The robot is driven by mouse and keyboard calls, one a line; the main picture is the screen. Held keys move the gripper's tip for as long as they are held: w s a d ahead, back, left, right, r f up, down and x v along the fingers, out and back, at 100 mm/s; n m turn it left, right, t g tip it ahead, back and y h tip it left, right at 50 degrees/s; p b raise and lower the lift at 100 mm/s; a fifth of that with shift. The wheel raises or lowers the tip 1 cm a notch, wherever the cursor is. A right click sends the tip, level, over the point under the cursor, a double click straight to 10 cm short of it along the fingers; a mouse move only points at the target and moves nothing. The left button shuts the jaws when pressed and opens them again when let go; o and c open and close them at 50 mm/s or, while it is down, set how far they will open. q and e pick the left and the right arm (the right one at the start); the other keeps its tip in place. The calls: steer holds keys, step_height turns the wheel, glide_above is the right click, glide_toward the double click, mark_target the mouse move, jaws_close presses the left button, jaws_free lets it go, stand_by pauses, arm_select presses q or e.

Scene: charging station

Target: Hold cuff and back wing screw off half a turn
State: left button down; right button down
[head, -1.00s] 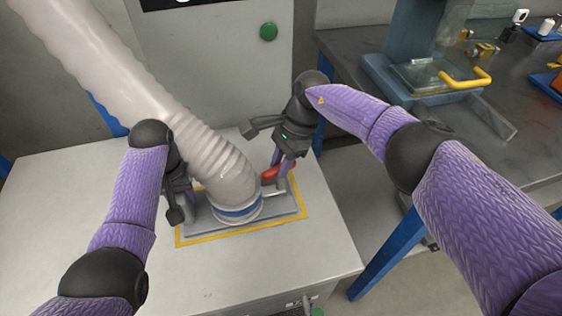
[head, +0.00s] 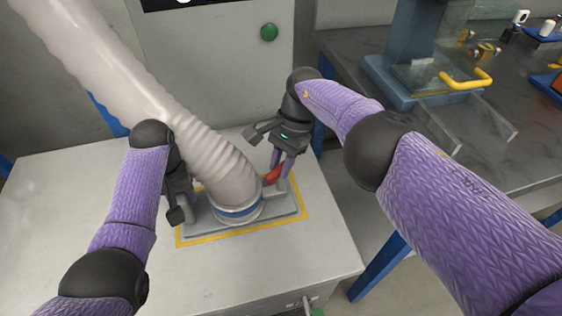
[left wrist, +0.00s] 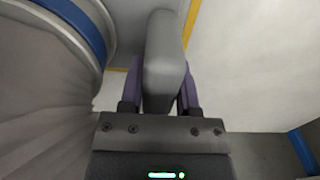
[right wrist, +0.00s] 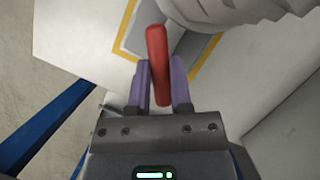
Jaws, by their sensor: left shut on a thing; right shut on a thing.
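A ribbed grey hose (head: 190,140) ends in a cuff with a blue band (head: 238,211), seated on a grey base plate (head: 285,212). My left gripper (head: 182,188) is at the cuff's left side. In the left wrist view its purple fingers (left wrist: 165,85) are shut on a grey handle (left wrist: 165,60) beside the cuff; the head view mostly hides this grip. The red wing screw (head: 272,177) is at the cuff's right side. My right gripper (head: 281,165) is shut on it from above, and the red wing (right wrist: 158,65) stands between its fingers in the right wrist view.
The base plate lies inside a yellow outline (head: 245,229) on a pale cabinet top (head: 90,220). A grey panel with a green button (head: 269,32) stands behind. A dark workbench (head: 480,130) with a blue-framed device and yellow handle (head: 466,79) is at the right.

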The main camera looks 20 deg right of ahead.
mark_target(281, 166)
steer(key=c, duration=0.5)
jaws_free()
step_height(281, 166, up, 10)
